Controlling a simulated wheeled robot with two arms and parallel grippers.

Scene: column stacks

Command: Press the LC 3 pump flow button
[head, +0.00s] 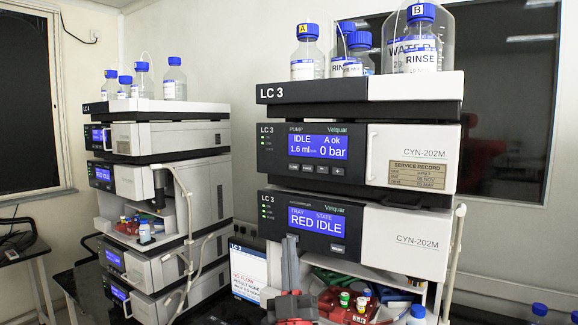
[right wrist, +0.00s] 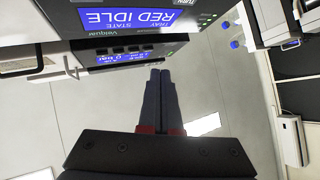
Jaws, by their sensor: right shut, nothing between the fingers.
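The LC 3 pump module (head: 345,160) is in the right-hand stack in the head view. Its blue display (head: 318,147) reads IDLE, A ok, 1.6 ml and 0 bar. A row of small dark buttons (head: 315,169) sits under the display; their labels are too small to read. In the right wrist view, turned over, the pump display (right wrist: 112,58) and its buttons (right wrist: 120,49) show at upper left. My right gripper (head: 290,240) is shut and empty, fingers pointing up, below the pump buttons and in front of the lower module. Its fingertips also show in the wrist view (right wrist: 160,73), apart from the buttons.
Below the pump is the LC 3 tray module, its display (head: 317,220) reading RED IDLE. Bottles (head: 307,60) stand on top of the stack. Vials (head: 345,300) sit in the open bay below. The LC 4 stack (head: 150,190) is at left, with a gap between the stacks.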

